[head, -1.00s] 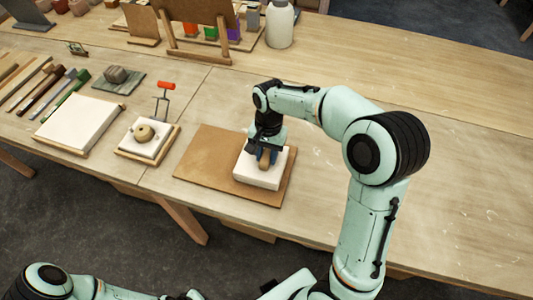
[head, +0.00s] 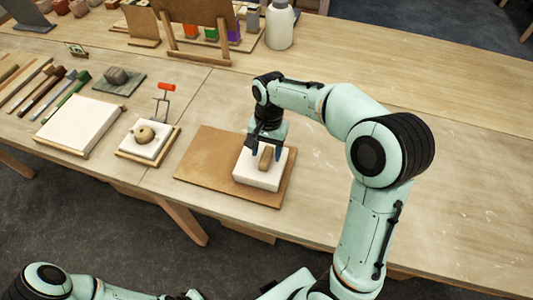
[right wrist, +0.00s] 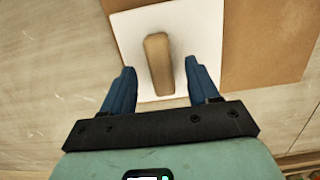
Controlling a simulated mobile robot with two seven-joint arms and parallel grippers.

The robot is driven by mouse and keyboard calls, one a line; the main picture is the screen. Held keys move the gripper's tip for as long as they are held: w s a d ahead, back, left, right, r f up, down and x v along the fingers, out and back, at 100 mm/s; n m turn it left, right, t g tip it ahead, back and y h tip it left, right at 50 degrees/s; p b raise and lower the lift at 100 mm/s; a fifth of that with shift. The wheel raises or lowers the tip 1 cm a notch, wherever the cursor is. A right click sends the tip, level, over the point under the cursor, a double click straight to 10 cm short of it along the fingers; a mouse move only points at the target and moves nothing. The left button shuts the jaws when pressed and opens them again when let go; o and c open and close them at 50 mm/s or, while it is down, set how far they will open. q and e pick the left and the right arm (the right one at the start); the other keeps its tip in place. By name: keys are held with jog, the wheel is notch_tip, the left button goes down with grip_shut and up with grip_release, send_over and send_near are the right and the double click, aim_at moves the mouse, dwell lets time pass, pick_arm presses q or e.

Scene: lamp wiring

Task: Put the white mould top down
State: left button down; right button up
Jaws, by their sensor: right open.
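The white mould top (head: 259,178) is a white block with a tan wooden handle (head: 266,157) on its upper face. It rests on the brown board (head: 212,173), near the board's right side. It also shows in the right wrist view (right wrist: 195,35), with the handle (right wrist: 158,64) upright in the picture. My right gripper (head: 267,151) is open, its two blue fingers (right wrist: 158,88) apart on either side of the handle's near end, not touching it. Whatever lies under the white block is hidden. My left arm shows at the lower left, but its gripper cannot be made out.
A white slab (head: 80,122) and a small tray (head: 168,146) with a round tan piece (head: 145,134) lie to the left. A red-handled tool (head: 166,88) is behind them. A white bottle (head: 280,26) stands at the back. The table right of the board is clear.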

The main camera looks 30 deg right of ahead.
pick_arm(q)
jog(key=shift+w+r+p, duration=0.65)
jog(key=shift+w+r, duration=0.35)
pick_arm(e)
notch_tip(320, 180, up, 10)
jog(key=shift+w+d+f, duration=0.25)
jog(key=shift+w+d, duration=0.15)
jog(key=shift+d, duration=0.05)
